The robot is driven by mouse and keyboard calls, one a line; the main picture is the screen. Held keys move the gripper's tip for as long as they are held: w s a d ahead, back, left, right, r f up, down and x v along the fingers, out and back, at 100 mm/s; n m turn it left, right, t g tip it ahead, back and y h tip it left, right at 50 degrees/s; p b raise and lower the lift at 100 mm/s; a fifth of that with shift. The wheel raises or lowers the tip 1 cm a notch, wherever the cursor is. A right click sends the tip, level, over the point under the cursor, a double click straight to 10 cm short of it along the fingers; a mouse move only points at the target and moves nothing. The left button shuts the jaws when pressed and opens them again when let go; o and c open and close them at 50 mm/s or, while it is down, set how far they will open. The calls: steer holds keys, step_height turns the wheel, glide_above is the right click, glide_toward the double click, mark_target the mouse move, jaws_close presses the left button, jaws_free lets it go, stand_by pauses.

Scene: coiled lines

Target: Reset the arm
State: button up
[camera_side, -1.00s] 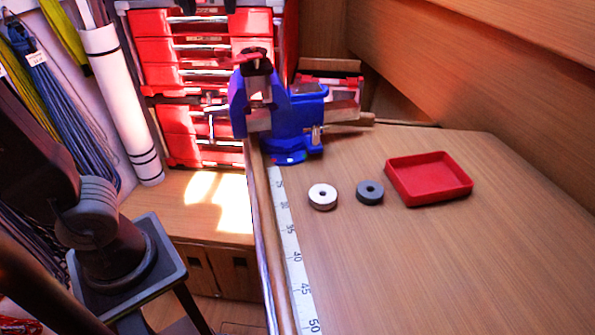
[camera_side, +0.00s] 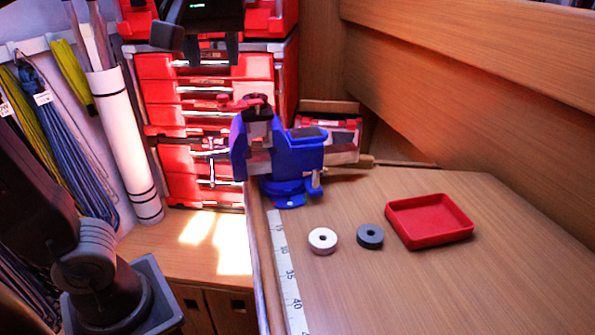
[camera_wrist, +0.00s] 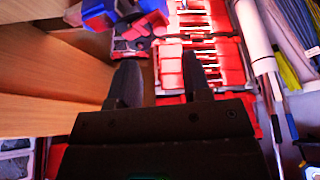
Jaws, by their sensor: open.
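My gripper (camera_side: 208,52) is at the top of the side view, in front of the red drawer stack. Its two dark fingers point down and stand apart, with nothing between them. In the wrist view my gripper (camera_wrist: 160,66) is also open and empty. A pale ring (camera_side: 322,241) and a dark grey ring (camera_side: 369,236) lie flat and apart on the wooden bench (camera_side: 440,290). The red tray (camera_side: 430,220) is empty, to the right of the rings.
A blue vise (camera_side: 285,155) stands at the bench's far left corner, below and right of my gripper in the side view. Red drawers (camera_side: 200,100) stand behind. Coiled lines (camera_side: 60,120) and a white tube (camera_side: 125,140) are at left. The front of the bench is clear.

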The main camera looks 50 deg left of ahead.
mark_target(223, 95)
steer(key=x, duration=0.6)
steer(key=shift+a+f, duration=0.15)
steer(key=shift+f, duration=0.2)
steer(key=shift+w+a+f+m, duration=0.1)
steer(key=shift+a+m, duration=0.1)
steer(key=shift+m, duration=0.1)
steer(key=shift+w+a+m+t+h, duration=0.15)
steer(key=shift+a+m+t+h, duration=0.2)
steer(key=shift+m, duration=0.65)
steer(key=shift+w+a+m+t+h, duration=0.15)
steer(key=shift+a+m+h, duration=0.3)
steer(key=shift+m, duration=0.55)
steer(key=shift+a, duration=0.1)
steer(key=n, duration=0.1)
steer(key=d+n+y, duration=0.1)
steer(key=d+n, duration=0.1)
steer(key=n, duration=0.1)
steer(key=shift+s+g+y, duration=0.3)
steer(key=shift+g, duration=0.1)
steer(key=v, duration=0.9)
steer(key=shift+n, duration=0.3)
